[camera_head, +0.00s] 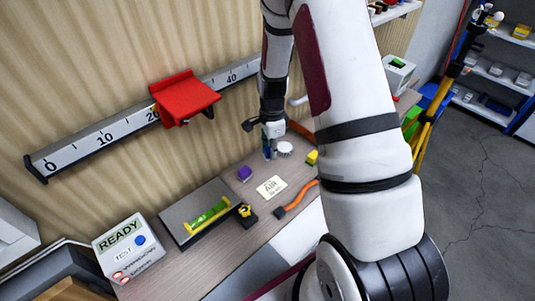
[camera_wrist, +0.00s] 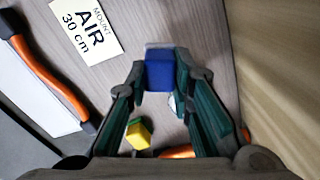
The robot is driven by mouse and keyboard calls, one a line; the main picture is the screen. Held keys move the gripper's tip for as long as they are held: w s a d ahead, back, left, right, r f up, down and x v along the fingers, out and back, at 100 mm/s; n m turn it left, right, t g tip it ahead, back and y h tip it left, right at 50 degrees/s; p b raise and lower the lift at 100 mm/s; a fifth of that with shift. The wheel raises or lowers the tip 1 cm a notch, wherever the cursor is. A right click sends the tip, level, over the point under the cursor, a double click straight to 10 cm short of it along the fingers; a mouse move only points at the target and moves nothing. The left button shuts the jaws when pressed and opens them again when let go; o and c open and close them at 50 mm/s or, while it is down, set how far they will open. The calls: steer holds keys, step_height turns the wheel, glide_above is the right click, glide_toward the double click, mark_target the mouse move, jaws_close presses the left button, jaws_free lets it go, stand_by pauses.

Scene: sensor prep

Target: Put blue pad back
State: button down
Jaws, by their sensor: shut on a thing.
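The blue pad (camera_wrist: 160,74) is a small blue block with a grey edge, held between the fingertips of my gripper (camera_wrist: 160,82) in the wrist view. In the head view my gripper (camera_head: 269,148) points down over the wooden bench near the wall; the pad is mostly hidden there. I cannot tell whether the pad touches the bench. A cream card reading "AIR MOUNT 30 cm" (camera_wrist: 86,32) lies flat beside my gripper, and it also shows in the head view (camera_head: 271,187).
A tray with a level (camera_head: 190,205) and a READY box (camera_head: 127,247) stand left. A ruler rail (camera_head: 92,139) with a red bracket (camera_head: 184,97) is on the wall.

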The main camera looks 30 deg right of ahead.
mark_target(267, 154)
steer(key=shift+w+a, duration=0.15)
steer(key=shift+w, duration=0.45)
steer(key=shift+w+a+f, duration=0.1)
steer(key=shift+w+f, duration=0.15)
step_height(267, 154, down, 2)
steer(key=shift+s+f+p, duration=0.1)
steer(key=shift+p, duration=0.3)
steer(key=shift+f, duration=0.45)
steer(key=shift+f, duration=0.15)
steer(key=c, duration=1.4)
jaws_free()
step_height(267, 154, up, 12)
steer(key=shift+r+b, duration=0.15)
steer(key=shift+b, duration=0.5)
